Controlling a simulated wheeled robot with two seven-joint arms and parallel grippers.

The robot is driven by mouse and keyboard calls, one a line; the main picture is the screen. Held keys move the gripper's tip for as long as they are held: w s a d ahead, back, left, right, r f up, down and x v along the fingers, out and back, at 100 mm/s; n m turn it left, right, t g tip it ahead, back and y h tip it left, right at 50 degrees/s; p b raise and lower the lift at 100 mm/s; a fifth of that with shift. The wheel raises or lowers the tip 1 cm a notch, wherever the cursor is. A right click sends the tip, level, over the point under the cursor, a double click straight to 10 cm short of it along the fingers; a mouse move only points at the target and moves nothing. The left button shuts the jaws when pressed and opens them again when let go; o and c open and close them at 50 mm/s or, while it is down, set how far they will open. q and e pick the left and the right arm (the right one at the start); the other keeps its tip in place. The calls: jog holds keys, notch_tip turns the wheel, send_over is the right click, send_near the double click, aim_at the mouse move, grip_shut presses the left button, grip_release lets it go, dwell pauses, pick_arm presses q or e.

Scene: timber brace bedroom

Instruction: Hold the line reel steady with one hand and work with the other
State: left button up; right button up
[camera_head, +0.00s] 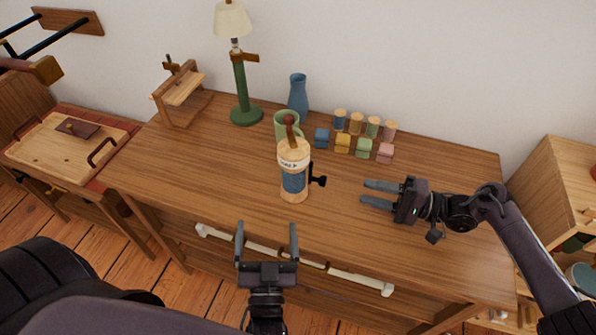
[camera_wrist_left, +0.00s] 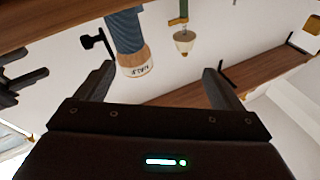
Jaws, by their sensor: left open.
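The line reel (camera_head: 294,172) stands upright near the middle of the desk, with a pale wooden body, a blue wound band and a black crank (camera_head: 318,181) on its right side. In the left wrist view the reel (camera_wrist_left: 126,38) appears upside down, with its crank (camera_wrist_left: 93,41) beside it. My left gripper (camera_head: 266,230) is open and empty in front of the desk's front edge, short of the reel. Its fingers also show in the wrist view (camera_wrist_left: 157,72). My right gripper (camera_head: 366,192) is open and empty over the desk, right of the crank and apart from it, fingers pointing left.
Behind the reel stand a green mug (camera_head: 285,122), a blue vase (camera_head: 298,93) and a green lamp (camera_head: 241,85). Several coloured blocks (camera_head: 343,144) and small jars (camera_head: 356,122) are at the back right. A wooden stand (camera_head: 181,95) is back left. The desk's left front is clear.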

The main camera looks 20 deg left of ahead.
aim_at(296, 163)
pick_arm(q)
jog(key=w+r+n+g, duration=0.1)
jog(key=w+r, duration=0.2)
jog(key=w+d+r+n+g, duration=0.1)
jog(key=w+r+n, duration=0.1)
jog(key=w, duration=0.2)
jog(key=w+d+r+n+g+y, duration=0.1)
jog(key=w+r, duration=0.2)
jog(key=shift+w+d+r+g, duration=0.1)
jog(key=shift+w+r+g, duration=0.25)
jog(key=shift+g, duration=0.05)
jog(key=shift+w+r, duration=0.2)
jog(key=shift+w, duration=0.1)
jog(key=x, duration=0.7)
jog(key=shift+w, duration=0.1)
jog(key=shift+c, duration=0.5)
